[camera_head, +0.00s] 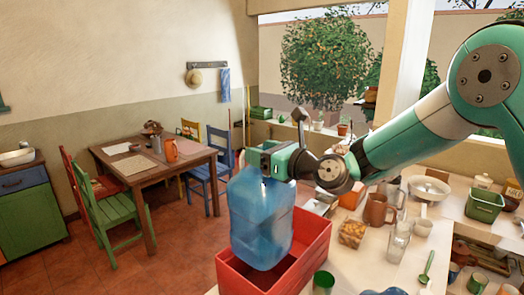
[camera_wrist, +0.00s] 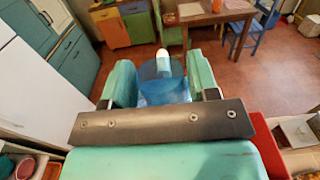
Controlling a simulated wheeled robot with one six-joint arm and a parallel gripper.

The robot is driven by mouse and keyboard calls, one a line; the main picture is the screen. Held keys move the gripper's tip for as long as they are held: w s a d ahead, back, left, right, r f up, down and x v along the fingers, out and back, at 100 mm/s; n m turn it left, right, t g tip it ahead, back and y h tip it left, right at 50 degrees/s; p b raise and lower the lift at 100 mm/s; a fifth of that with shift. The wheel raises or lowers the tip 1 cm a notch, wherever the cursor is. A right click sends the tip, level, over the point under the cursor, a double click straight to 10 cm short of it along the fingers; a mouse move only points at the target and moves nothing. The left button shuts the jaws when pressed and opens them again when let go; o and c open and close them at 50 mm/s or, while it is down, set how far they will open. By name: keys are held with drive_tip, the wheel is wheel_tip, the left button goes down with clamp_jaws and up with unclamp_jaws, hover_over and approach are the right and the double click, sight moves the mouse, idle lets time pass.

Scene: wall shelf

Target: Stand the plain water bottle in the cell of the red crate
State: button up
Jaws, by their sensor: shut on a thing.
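The plain water bottle (camera_head: 258,222) is a large, translucent blue jug, roughly upright with a slight tilt in the head view. My gripper (camera_head: 272,165) is shut on it at the top. In the wrist view the bottle (camera_wrist: 165,92), with its pale cap, sits between the two teal fingers of my gripper (camera_wrist: 163,72).
Right of the crate, the pale counter (camera_head: 375,265) holds a brown pitcher (camera_head: 378,210), glasses, a bin of snacks (camera_head: 352,233) and a green cup (camera_head: 323,282). A wooden table (camera_head: 150,170) with chairs stands at the left. The tiled floor between is clear.

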drive_tip(key=shift+f+b, duration=1.4)
drive_tip(key=shift+f, duration=1.05)
drive_tip(key=shift+p, duration=0.85)
